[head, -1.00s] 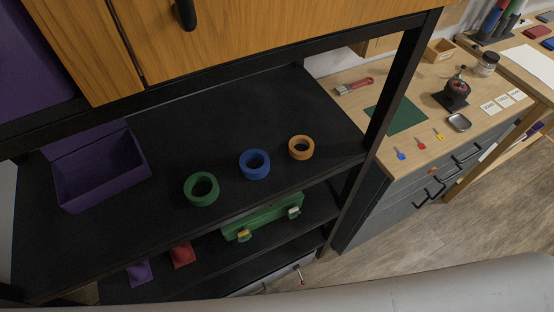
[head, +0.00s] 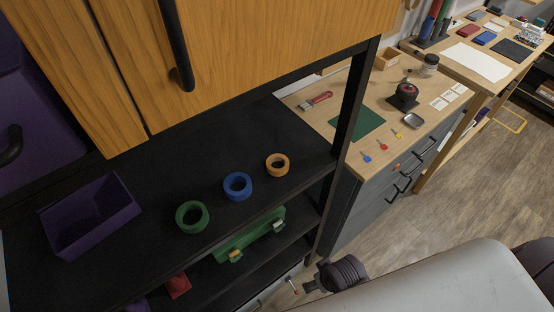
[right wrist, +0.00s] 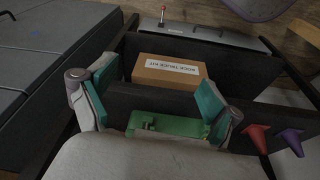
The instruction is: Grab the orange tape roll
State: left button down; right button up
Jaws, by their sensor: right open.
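The orange tape roll (head: 277,165) lies flat on the black shelf top (head: 150,150), near its right end. A blue tape roll (head: 237,186) and a green tape roll (head: 192,217) lie in a row to its left. My right gripper (right wrist: 157,88) is open in the right wrist view, its teal-padded fingers apart. No tape roll shows in that view. A dark joint of my right arm shows low in the head view, well below and right of the orange roll. My left gripper is not in view.
A purple bin (head: 92,215) stands at the shelf's left. A wooden cabinet (head: 250,40) overhangs the shelf, and a black post (head: 354,100) rises right of the orange roll. A green case (head: 250,235) and a labelled cardboard box (right wrist: 168,73) sit on lower levels.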

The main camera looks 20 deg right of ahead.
jog(key=w+a+r+t+p, duration=0.1)
jog(key=w+r+t+p, duration=0.2)
jog(key=r, duration=1.4)
jog(key=m+t, duration=0.2)
jog(key=t, duration=0.5)
send_near(276, 159)
jog(key=shift+w+a+f+h+p, duration=0.1)
jog(key=shift+w+a+h+p, duration=0.35)
jog(key=shift+w, duration=0.15)
jog(key=p+x, duration=0.2)
jog(key=x, duration=0.3)
jog(key=shift+d+f, duration=0.1)
jog(key=shift+d, duration=0.05)
jog(key=shift+w+f, duration=0.2)
jog(key=shift+s, duration=0.1)
jog(key=shift+c, duration=0.4)
jog(key=c, duration=0.9)
jog(key=shift+r, duration=0.1)
